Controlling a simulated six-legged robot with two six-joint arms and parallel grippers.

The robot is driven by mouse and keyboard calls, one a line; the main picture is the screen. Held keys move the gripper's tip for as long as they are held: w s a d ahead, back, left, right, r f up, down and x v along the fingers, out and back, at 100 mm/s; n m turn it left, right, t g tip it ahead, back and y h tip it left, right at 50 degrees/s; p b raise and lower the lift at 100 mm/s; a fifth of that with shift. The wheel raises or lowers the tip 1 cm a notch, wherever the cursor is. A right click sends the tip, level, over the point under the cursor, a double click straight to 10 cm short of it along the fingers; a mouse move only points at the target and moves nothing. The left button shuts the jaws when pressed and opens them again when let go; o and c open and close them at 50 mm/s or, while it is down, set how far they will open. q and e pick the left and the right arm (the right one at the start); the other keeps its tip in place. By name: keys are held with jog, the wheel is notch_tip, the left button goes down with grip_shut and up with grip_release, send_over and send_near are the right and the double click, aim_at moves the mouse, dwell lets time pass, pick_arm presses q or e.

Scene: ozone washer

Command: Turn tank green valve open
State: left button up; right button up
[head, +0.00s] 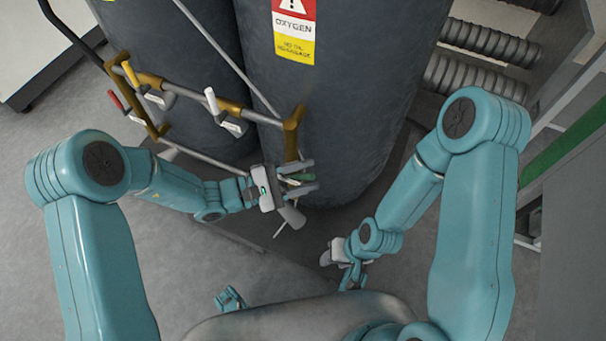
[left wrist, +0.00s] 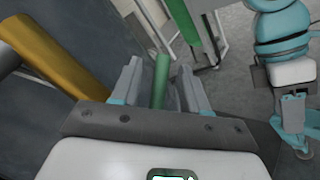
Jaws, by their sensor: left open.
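The green valve handle (head: 299,178) sits at the lower end of the brass pipe (head: 292,135), in front of the dark oxygen tank (head: 345,90). My left gripper (head: 309,176) is open, with one finger on each side of the green handle. In the left wrist view the green handle (left wrist: 161,78) stands between the two spread fingers (left wrist: 160,68), and small gaps show on both sides. The valve body behind the handle is mostly hidden by the gripper. My right gripper (head: 335,256) hangs low at the right, away from the valve; its jaws are too small to judge.
Red (head: 115,99), yellow (head: 131,74) and white (head: 212,101) valve handles line the brass pipework at the left. A second dark tank (head: 185,45) stands behind them. Ribbed hoses (head: 485,42) and a grey cabinet frame (head: 575,180) are at the right. The floor at left is clear.

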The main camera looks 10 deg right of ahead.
pick_arm(q)
grip_shut()
jog(key=shift+w+a+r+n+h, duration=0.15)
jog(key=shift+a+n+h, duration=0.05)
jog(key=shift+n+h, duration=0.4)
jog(key=n+h, duration=0.1)
jog(key=a+r+n+t+h, duration=0.1)
jog(key=w+n+t, duration=0.1)
jog(key=shift+a+r+n+h, duration=0.2)
jog(key=shift+r+n+h, duration=0.1)
jog(key=shift+h, duration=0.1)
grip_release()
